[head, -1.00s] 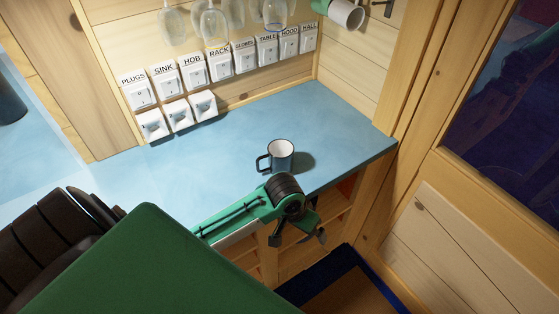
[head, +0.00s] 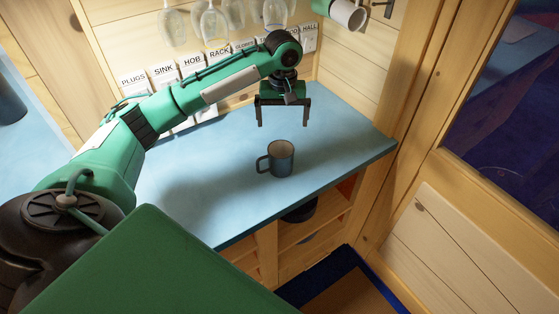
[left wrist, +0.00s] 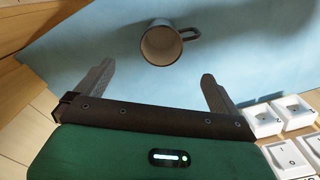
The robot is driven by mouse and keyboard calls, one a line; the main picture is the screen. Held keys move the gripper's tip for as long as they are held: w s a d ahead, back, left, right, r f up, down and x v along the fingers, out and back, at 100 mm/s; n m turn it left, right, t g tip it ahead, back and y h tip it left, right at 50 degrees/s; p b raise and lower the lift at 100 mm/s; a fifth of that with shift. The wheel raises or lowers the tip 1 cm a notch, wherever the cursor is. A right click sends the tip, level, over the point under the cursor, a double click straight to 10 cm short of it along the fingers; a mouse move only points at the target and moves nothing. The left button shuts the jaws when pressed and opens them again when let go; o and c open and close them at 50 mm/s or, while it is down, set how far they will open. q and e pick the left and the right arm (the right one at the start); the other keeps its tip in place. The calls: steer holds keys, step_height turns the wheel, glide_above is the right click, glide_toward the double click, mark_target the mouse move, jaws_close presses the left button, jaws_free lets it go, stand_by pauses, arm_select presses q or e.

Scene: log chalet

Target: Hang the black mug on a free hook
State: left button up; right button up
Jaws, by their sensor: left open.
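The dark mug (head: 281,160) stands upright on the blue counter (head: 338,150), its handle to the left in the head view. My right gripper is not in view.
A mug with a pale inside (head: 348,13) hangs at the top right. Stemmed glasses (head: 212,25) hang above labelled switches (head: 163,77) along the back wall. Open shelves (head: 315,225) lie below the counter. The counter around the mug is clear.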

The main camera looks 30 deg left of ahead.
arm_select(q)
steer(key=p, duration=0.2)
glide_toward(281, 148)
step_height(281, 148, down, 3)
steer(key=s+d, duration=0.2)
steer(key=s, duration=0.1)
step_height(281, 148, down, 4)
steer(key=shift+a+r+p, duration=0.1)
steer(key=shift+r+p, duration=0.05)
steer(key=shift+p, duration=0.95)
steer(key=shift+w+f, duration=0.1)
steer(key=shift+f, duration=0.55)
steer(key=c, duration=1.3)
steer(key=shift+o, duration=0.2)
steer(key=shift+r, duration=0.6)
step_height(281, 148, up, 19)
steer(key=b, duration=0.4)
